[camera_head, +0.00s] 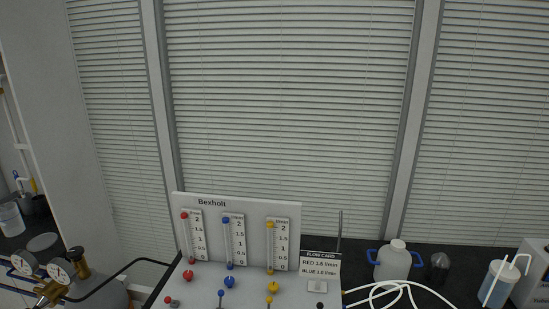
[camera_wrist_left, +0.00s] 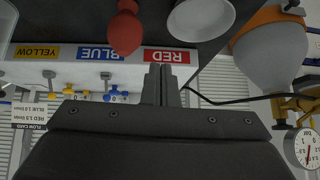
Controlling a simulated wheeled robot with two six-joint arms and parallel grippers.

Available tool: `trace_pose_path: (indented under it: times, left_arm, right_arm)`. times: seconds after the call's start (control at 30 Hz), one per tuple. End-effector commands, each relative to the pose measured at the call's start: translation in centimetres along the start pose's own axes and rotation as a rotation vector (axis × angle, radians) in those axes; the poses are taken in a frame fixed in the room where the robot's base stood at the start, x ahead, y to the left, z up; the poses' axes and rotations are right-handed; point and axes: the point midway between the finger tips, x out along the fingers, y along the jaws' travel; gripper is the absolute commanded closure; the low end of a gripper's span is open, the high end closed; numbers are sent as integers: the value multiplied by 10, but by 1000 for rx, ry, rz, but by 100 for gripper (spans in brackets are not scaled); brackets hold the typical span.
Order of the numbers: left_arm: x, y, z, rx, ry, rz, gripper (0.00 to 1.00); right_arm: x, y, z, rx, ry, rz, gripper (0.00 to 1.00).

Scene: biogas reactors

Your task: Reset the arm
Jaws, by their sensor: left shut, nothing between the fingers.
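My left gripper (camera_wrist_left: 160,84) shows in the left wrist view, its two dark fingers together and empty. It points at the edge strip with the yellow, blue and red labels (camera_wrist_left: 95,54), which appear upside down there. The fingertips are close to the red label, but I cannot tell whether they touch it. Neither gripper shows in the head view, and my right gripper is in no view.
The head view shows the Bexholt flow panel (camera_head: 240,200), a flow card (camera_head: 320,263), a white jug (camera_head: 393,262), white tubing (camera_head: 385,287) and gauges (camera_head: 59,273). In the wrist view, a red bulb (camera_wrist_left: 125,30), a white cup (camera_wrist_left: 200,17) and a round vessel (camera_wrist_left: 275,55) surround the fingers.

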Motion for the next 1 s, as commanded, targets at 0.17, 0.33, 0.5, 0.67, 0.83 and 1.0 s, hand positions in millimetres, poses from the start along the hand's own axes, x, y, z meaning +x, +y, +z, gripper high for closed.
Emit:
trace_pose_path:
  times: [0.17, 0.33, 0.5, 0.67, 0.83, 1.0]
  left_arm:
    - [-36, 16, 92, -32, -139, -50, 100]
    - [-70, 23, 145, -63, -233, -96, 100]
    - [-101, 27, 182, -92, -306, -136, 100]
    - [-127, 30, 209, -118, -368, -173, 100]
    - [-85, 26, 224, -116, -379, -165, 100]
    - [-46, 24, 247, -119, -396, -159, 100]
  right_arm:
    - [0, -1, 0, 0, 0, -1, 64]
    - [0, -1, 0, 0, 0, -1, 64]
    - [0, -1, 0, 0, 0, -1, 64]
    - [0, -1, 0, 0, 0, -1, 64]
    - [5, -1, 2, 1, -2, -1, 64]
    - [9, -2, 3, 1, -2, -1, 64]
